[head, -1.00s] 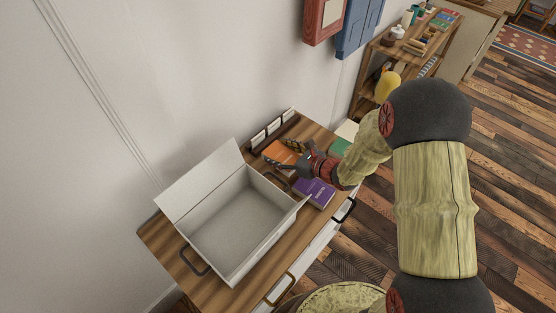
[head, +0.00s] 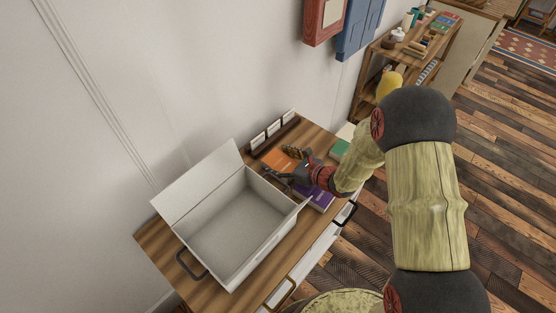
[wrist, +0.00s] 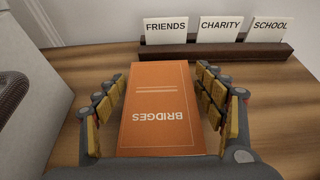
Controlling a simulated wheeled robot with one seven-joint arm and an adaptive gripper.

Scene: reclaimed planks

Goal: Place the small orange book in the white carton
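The small orange book (wrist: 160,100), with "BRIDGES" on its cover, lies flat on the wooden cabinet top. In the head view the orange book (head: 281,158) is partly hidden by my gripper (head: 280,172). The carton's edge (wrist: 35,70) also shows in the wrist view.
A holder (wrist: 180,53) with cards reading FRIENDS, CHARITY and SCHOOL stands behind the orange book. A purple book (head: 315,197) lies beneath my arm, and a green book (head: 340,148) lies to the right. A wooden shelf (head: 368,95) stands farther back.

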